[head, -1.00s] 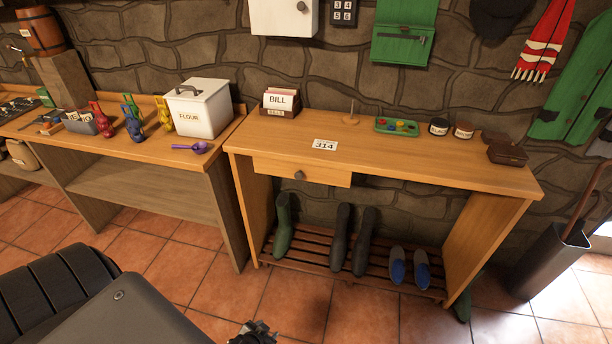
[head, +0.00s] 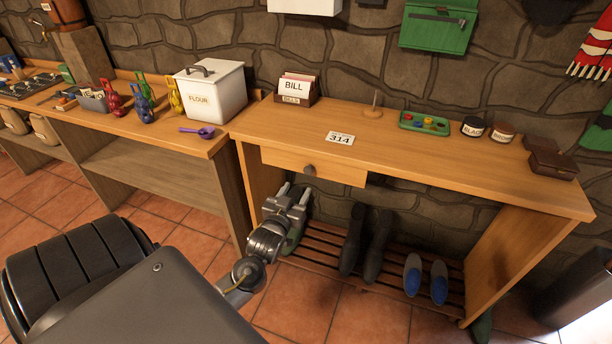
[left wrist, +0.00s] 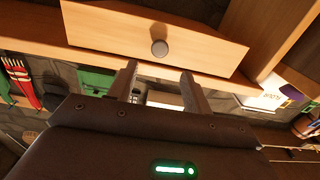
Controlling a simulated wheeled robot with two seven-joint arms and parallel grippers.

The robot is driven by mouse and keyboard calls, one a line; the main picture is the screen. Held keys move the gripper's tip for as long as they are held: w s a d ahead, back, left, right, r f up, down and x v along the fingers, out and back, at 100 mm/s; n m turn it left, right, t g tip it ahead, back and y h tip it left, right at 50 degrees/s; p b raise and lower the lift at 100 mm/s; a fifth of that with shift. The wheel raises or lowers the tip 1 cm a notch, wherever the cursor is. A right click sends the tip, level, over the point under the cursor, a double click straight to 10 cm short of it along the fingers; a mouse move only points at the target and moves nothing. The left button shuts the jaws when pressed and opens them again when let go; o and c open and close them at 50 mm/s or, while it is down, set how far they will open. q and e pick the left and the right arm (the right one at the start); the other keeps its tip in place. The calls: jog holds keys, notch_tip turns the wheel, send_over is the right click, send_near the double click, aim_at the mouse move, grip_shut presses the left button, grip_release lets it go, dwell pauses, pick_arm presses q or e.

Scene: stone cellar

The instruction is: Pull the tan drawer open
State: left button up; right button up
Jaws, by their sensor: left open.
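The tan drawer (head: 339,175) sits under the top of the wooden table, with a round grey knob (head: 310,170) on its front. It looks shut. In the left wrist view the drawer front (left wrist: 115,37) spans the top, with its knob (left wrist: 159,48) ahead of my fingers. My left gripper (head: 295,190) is open and empty, just below and in front of the drawer. In the left wrist view its two fingers (left wrist: 160,82) stand apart, with the knob beyond the gap and not between them. My right gripper is not in view.
On the tabletop (head: 400,163) are a 314 card (head: 340,138), a bill box (head: 296,90) and a green tray (head: 425,123). Below is a slatted shoe rack (head: 326,240) with boots (head: 365,240) and blue shoes (head: 425,277). A workbench (head: 140,145) stands at left.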

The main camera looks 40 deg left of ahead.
aim_at(308, 172)
pick_arm(q)
jog(key=x, duration=0.8)
grip_shut()
